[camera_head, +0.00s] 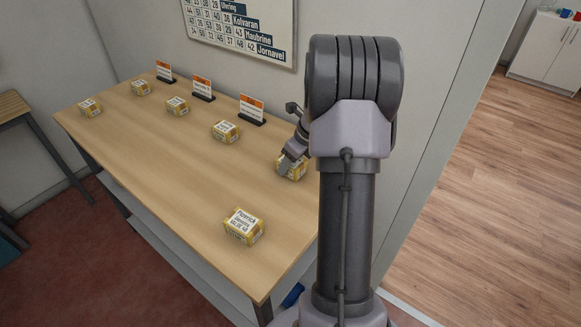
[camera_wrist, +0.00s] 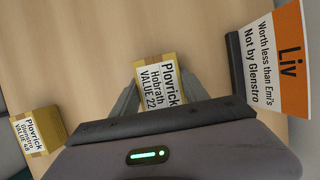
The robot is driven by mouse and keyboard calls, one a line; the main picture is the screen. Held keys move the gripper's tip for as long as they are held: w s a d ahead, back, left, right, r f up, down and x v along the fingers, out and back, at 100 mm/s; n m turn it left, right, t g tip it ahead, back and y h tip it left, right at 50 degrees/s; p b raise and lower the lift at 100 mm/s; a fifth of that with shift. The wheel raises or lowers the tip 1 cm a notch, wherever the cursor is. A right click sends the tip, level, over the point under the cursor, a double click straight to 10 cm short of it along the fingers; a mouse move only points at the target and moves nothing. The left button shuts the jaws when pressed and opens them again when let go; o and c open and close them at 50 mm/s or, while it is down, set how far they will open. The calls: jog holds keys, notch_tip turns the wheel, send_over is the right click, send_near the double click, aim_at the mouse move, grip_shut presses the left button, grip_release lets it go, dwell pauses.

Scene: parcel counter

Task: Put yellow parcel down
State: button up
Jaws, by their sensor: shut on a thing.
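The yellow parcel in my gripper (camera_wrist: 160,98) has a white label reading "Plovrick Hobrath VALUE 22" in the wrist view (camera_wrist: 160,84). It sits between both fingers, which are shut on it. In the head view this parcel (camera_head: 293,171) is at the right part of the counter (camera_head: 175,165), partly hidden by my gripper (camera_head: 288,164). I cannot tell whether it touches the counter top. An orange-and-white sign reading "Liv" (camera_wrist: 280,62) stands to the right of it in the wrist view.
A yellow parcel (camera_head: 243,227) sits near the counter's front right. Others (camera_head: 225,132) (camera_head: 177,106) (camera_head: 140,88) (camera_head: 90,107) stand along the counter. Orange-topped signs (camera_head: 252,108) (camera_head: 202,87) (camera_head: 164,71) line its back. The counter's middle is clear. A neighbouring parcel (camera_wrist: 37,132) shows at left in the wrist view.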

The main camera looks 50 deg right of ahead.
grip_shut()
jog(key=o, duration=1.5)
grip_release()
jog(key=shift+f, duration=0.1)
jog(key=p+v, duration=0.5)
jog(key=v, duration=0.7)
jog(key=w+a+r+n, duration=0.1)
jog(key=a+r+n, duration=0.3)
jog(key=a, duration=0.3)
jog(key=w+a+r+n, duration=0.2)
jog(key=a+r+n, duration=0.2)
jog(key=a, duration=0.2)
jog(key=s+a+r+n+t, duration=0.1)
jog(key=s+a+r+n, duration=0.15)
jog(key=a+n, duration=0.55)
jog(key=s+a+r+n, duration=0.2)
jog(key=s+a+n, duration=0.2)
jog(key=a, duration=0.8)
jog(key=s+a+n+y, duration=0.1)
jog(key=s+a+n, duration=0.6)
jog(key=s+n, duration=0.2)
jog(key=shift+a+f+n+y, duration=0.2)
jog(key=shift+f+n+y, duration=0.1)
jog(key=shift+n, duration=0.6)
